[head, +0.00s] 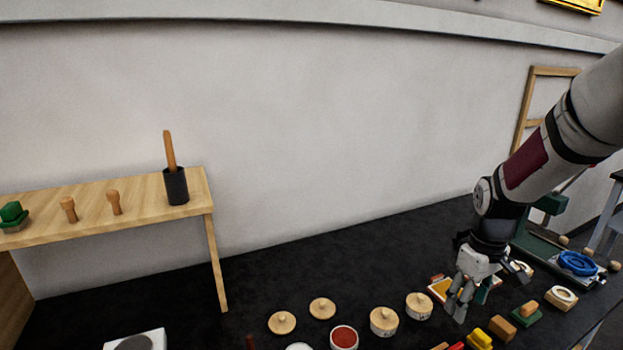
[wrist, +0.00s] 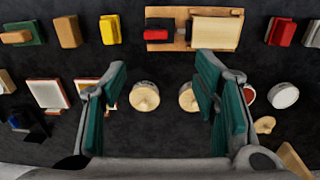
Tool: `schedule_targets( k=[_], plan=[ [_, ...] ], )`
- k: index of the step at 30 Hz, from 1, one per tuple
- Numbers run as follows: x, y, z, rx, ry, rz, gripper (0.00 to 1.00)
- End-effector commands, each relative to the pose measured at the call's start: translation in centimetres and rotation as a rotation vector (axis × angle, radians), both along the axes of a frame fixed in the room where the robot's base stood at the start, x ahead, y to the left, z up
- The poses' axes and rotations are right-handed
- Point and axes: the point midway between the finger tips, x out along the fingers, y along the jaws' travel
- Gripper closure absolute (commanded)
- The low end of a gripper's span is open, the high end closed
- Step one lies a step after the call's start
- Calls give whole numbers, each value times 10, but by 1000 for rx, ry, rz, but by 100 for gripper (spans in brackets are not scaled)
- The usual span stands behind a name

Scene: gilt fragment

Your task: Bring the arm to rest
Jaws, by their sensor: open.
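My gripper (head: 468,291) is at the right in the head view, hanging low over the black table (head: 290,262) with its fingers pointing down. In the wrist view my gripper (wrist: 160,95) has its two green-padded fingers wide apart with nothing between them. Below and beyond the fingers, two round wooden-lidded pots, a left one (wrist: 144,97) and a right one (wrist: 187,97), stand on the table. The gap between fingertips and table cannot be judged exactly.
A wooden shelf (head: 120,212) at the left bears a dark cup (head: 175,186) with a stick. A red-filled pot (head: 344,338), a yellow block (head: 479,339) and a blue ring (head: 577,263) lie around. The table's back middle is clear.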

Motion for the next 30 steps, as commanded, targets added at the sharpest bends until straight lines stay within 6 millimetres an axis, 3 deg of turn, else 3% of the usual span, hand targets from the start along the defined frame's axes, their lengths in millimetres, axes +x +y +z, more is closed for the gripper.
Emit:
schedule_targets(
  k=[6,15,21,30],
  plan=[
    [-22,42,72,-62,-89,-57,45],
    [-78,100,147,-72,-239,-161,45],
    [-124,133,178,-25,-344,-229,45],
    [-181,162,193,81,-448,-301,45]
  ],
)
